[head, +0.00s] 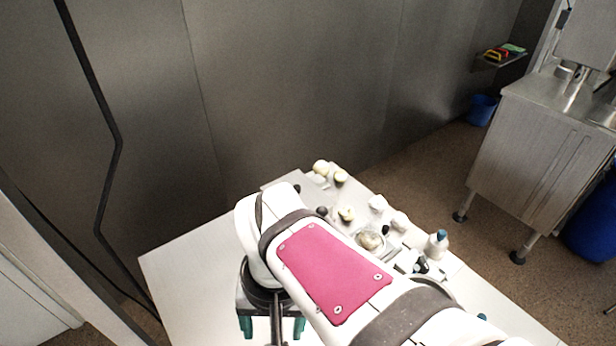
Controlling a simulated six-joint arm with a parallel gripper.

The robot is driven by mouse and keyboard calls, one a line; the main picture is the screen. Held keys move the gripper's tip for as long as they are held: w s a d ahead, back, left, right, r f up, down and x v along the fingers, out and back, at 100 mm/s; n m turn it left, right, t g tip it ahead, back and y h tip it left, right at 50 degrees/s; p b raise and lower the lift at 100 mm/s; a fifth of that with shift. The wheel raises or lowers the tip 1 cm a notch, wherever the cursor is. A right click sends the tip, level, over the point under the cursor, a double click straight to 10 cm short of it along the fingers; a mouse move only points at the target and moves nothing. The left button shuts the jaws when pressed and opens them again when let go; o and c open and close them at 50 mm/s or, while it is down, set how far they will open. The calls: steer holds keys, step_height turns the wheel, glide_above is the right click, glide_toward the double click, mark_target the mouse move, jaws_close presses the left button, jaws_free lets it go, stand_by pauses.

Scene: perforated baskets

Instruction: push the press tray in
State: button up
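My gripper (272,329) hangs over the white table near the bottom of the head view, below my white arm with its pink panel. Its two teal fingers are spread well apart, pointing down the picture. A thin dark rod shows between them; I cannot tell whether it is part of the gripper or something else. I see no contact between the fingers and any object. I cannot make out the press tray; my arm covers much of the table.
On the white table (185,265), a small bowl (371,241), a white bottle with a blue cap (436,245) and several small pale and green items stand right of and beyond my arm. The table's left part is clear. A steel counter (530,135) stands at the right.

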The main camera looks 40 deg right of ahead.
steer(key=w+d, duration=0.2)
steer(key=d, duration=0.1)
steer(key=w+d+m+h, duration=0.1)
steer(key=w+d, duration=0.1)
steer(key=d, duration=0.2)
steer(key=w+d+m, duration=0.1)
steer(key=w+d, duration=0.1)
steer(key=d, duration=0.1)
steer(key=shift+w+d+f+t+h, duration=0.2)
steer(key=shift+w+t+h, duration=0.1)
steer(key=shift+w+t, duration=0.1)
steer(key=shift+c, duration=0.8)
steer(key=m+h, duration=0.3)
steer(key=m, duration=0.1)
glide_toward(386, 227)
steer(key=x, duration=0.8)
steer(key=shift+f, duration=0.3)
jaws_close()
